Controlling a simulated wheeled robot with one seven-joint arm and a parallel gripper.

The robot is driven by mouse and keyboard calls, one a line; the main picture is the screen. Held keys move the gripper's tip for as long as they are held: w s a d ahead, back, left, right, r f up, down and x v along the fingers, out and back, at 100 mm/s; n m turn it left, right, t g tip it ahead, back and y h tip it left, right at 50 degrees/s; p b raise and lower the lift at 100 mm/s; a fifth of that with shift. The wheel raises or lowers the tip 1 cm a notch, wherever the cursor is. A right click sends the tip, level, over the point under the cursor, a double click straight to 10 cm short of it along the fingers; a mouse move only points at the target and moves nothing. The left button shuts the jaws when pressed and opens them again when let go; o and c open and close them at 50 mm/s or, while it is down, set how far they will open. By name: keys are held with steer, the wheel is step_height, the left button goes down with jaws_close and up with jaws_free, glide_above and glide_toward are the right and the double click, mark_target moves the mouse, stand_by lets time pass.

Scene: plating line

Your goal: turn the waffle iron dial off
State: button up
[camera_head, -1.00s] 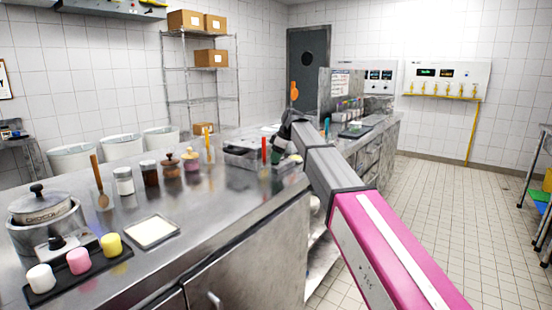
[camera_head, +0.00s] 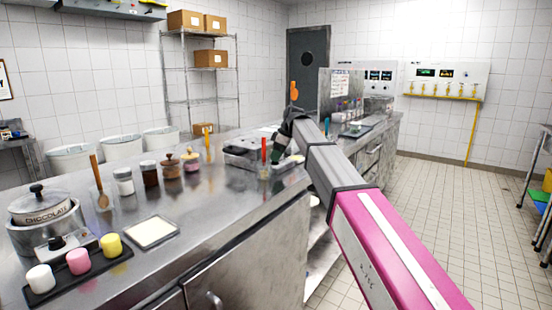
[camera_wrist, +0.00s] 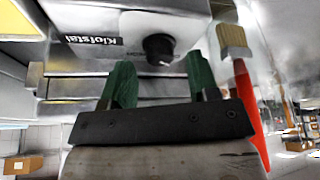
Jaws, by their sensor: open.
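The dial is a black round knob (camera_wrist: 158,47) on the pale front of a unit (camera_wrist: 135,25) whose label reads upside down in the wrist view. My gripper (camera_wrist: 160,80) is open, with its two green fingers spread and nothing between them. The fingers point at the dial's face, one to either side of it, and a small gap seems to remain. In the head view the grey waffle iron (camera_head: 240,154) sits on the steel counter, and my gripper (camera_head: 281,140) is beside its right end. The dial cannot be made out there.
A red-handled brush (camera_wrist: 243,105) stands close to my right finger in the wrist view. In the head view, jars (camera_head: 150,174) and a chocolate melter (camera_head: 42,208) with its own knob stand on the counter (camera_head: 205,205).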

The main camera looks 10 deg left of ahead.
steer(key=v, duration=0.9)
steer(key=shift+r, duration=0.2)
steer(key=shift+d, duration=0.1)
